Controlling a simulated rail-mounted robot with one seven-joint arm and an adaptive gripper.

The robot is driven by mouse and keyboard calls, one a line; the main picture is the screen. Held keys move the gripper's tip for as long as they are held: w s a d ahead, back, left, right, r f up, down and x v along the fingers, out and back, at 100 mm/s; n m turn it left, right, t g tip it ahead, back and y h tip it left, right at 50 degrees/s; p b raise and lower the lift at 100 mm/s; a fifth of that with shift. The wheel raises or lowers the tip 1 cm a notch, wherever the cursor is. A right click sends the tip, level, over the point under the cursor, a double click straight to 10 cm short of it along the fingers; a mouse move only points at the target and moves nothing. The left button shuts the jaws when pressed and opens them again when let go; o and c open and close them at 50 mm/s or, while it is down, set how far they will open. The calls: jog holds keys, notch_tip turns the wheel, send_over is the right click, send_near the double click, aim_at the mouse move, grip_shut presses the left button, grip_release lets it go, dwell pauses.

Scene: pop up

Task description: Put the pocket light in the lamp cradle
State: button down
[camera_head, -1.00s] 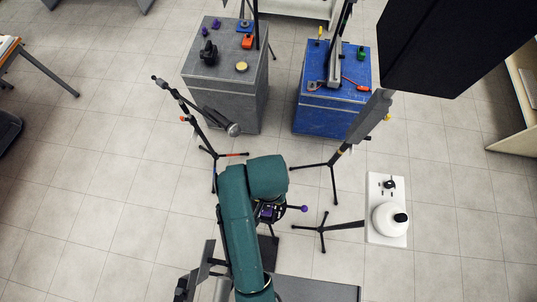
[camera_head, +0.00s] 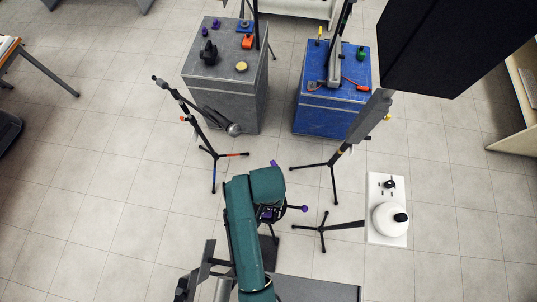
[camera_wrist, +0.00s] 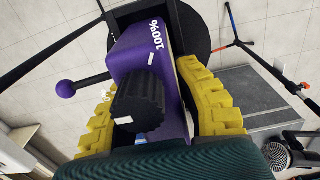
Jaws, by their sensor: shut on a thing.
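A purple box-shaped unit marked "100%" (camera_wrist: 128,52), with a black ribbed knob (camera_wrist: 138,102), fills the middle of the wrist view; it looks like the pocket light. My gripper (camera_wrist: 158,108) has its yellow fingers on either side of it and is shut on it. Behind it are a dark round plate (camera_wrist: 200,30) and a black rod ending in a purple ball (camera_wrist: 66,88); I cannot tell if these belong to the lamp cradle. The ball also shows in the head view (camera_head: 304,208), where my arm hides the gripper and most of the light.
A grey pedestal (camera_head: 228,98) and a blue pedestal (camera_head: 320,118) carry small items. A microphone stand (camera_head: 213,180), a microphone (camera_head: 233,129) and a tripod (camera_head: 333,180) stand nearby. A white board (camera_head: 375,235) holds a white round jar (camera_head: 386,219). A black panel (camera_head: 440,45) overhangs the right.

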jog(key=shift+s+f, duration=0.1)
jog(key=shift+f, duration=0.35)
jog(key=c, duration=0.9)
grip_release()
jog(key=shift+f, duration=0.15)
notch_tip(320, 180, up, 14)
jog(key=shift+f, duration=0.15)
jog(key=w+d+r+t, duration=0.2)
jog(key=w+r+t, duration=0.55)
jog(key=r, duration=0.35)
jog(key=w+d+r+t, duration=0.1)
jog(key=w+r+t, duration=0.5)
jog(key=w+r, duration=0.3)
jog(key=s+d+r+t, duration=0.1)
jog(key=s+r+t, duration=0.2)
jog(key=r, duration=0.4)
jog(key=s+d+r+n+t, duration=0.1)
jog(key=s+r+t, duration=0.1)
jog(key=r, duration=0.6)
jog(key=s+d+r+t, duration=0.1)
jog(key=s+r+t, duration=0.2)
jog(key=r, duration=0.4)
jog(key=shift+s+d+r+t+h, duration=0.2)
jog(key=shift+s+d+t+h, duration=0.15)
jog(key=shift+d+h, duration=0.05)
